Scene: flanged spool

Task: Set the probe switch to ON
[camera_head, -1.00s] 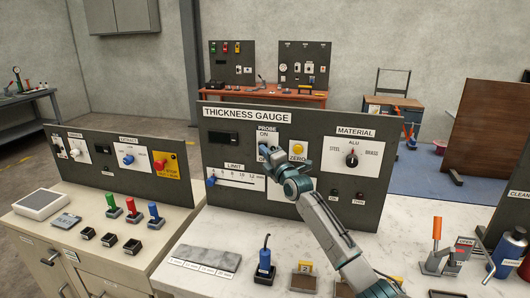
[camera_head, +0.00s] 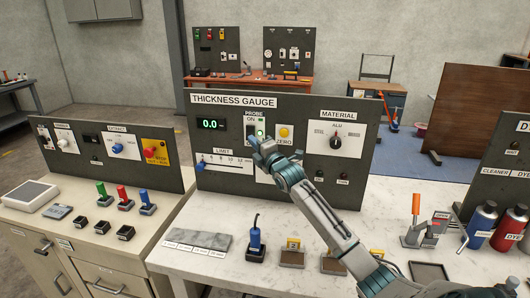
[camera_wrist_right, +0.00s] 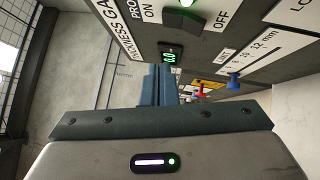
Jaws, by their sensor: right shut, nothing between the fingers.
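The thickness gauge panel (camera_head: 300,105) stands upright on the bench, and its display (camera_head: 211,124) is lit and reads 0.0. The probe switch is a dark rocker (camera_wrist_right: 182,22) between the ON and OFF labels in the right wrist view. My right gripper (camera_head: 258,147) is shut and empty, just below the switch and in front of the panel. Its closed fingers (camera_wrist_right: 157,85) appear apart from the rocker in the wrist view. My left gripper is out of view.
The yellow ZERO button (camera_head: 285,132) and the material knob (camera_head: 336,142) lie right of the switch. The blue limit slider (camera_head: 201,165) is below left. A blue probe (camera_head: 255,236) stands on the bench. Cans (camera_head: 480,222) stand at the right.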

